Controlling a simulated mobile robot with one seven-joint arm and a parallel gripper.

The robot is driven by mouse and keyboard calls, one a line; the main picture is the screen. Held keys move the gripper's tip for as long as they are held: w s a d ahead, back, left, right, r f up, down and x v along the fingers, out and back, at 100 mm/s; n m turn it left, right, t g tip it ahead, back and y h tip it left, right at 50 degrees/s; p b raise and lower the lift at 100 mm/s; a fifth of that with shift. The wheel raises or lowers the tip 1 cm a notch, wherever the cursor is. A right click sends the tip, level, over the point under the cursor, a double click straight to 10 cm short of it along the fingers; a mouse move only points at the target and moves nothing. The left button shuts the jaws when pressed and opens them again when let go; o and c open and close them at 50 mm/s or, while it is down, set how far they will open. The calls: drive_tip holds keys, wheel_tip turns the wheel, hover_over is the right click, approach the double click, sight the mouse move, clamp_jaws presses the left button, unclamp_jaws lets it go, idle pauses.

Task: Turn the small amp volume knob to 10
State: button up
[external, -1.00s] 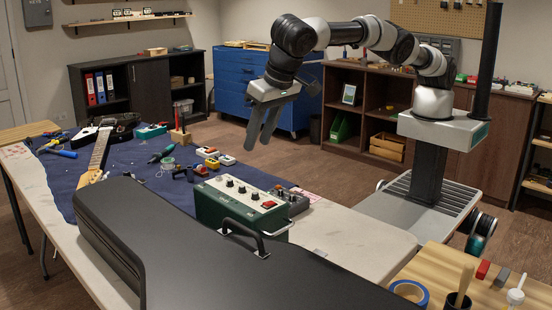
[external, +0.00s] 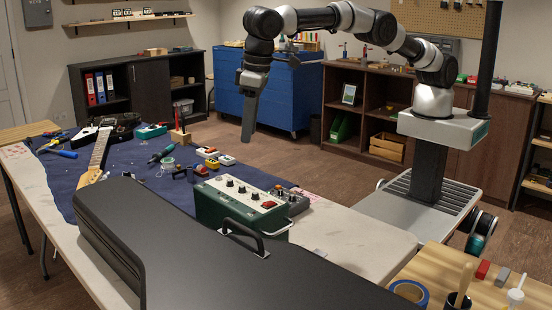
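A small green amp (external: 217,207) stands on the table, its pale top panel showing a row of dark knobs (external: 241,188) and a red part at its right end. Which knob is the volume knob, and where it points, is too small to tell. My gripper (external: 248,136) hangs in the air above and behind the amp, pointing down, apart from it. It is seen edge-on with the fingers overlapping, so any gap between them is hidden. Nothing shows held in it.
A black case (external: 190,250) lies along the table's near side, its handle (external: 245,235) standing in front of the amp. A grey box with knobs (external: 292,203) sits right of the amp. Small pedals (external: 208,152) lie behind it. The table's right end (external: 350,235) is clear.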

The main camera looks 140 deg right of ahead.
drive_tip(key=s+d+n+t+y, duration=0.2)
drive_tip(key=s+d+n+y, duration=0.15)
drive_tip(key=n, duration=0.55)
drive_tip(key=n+t+b, duration=0.1)
drive_tip(key=n+b, duration=0.1)
drive_tip(key=n, duration=0.6)
approach(242, 187)
drive_tip(key=shift+y, duration=0.35)
drive_tip(key=x, duration=0.7)
drive_tip(key=shift+d+f, duration=0.3)
drive_tip(key=shift+c, duration=0.4)
clamp_jaws()
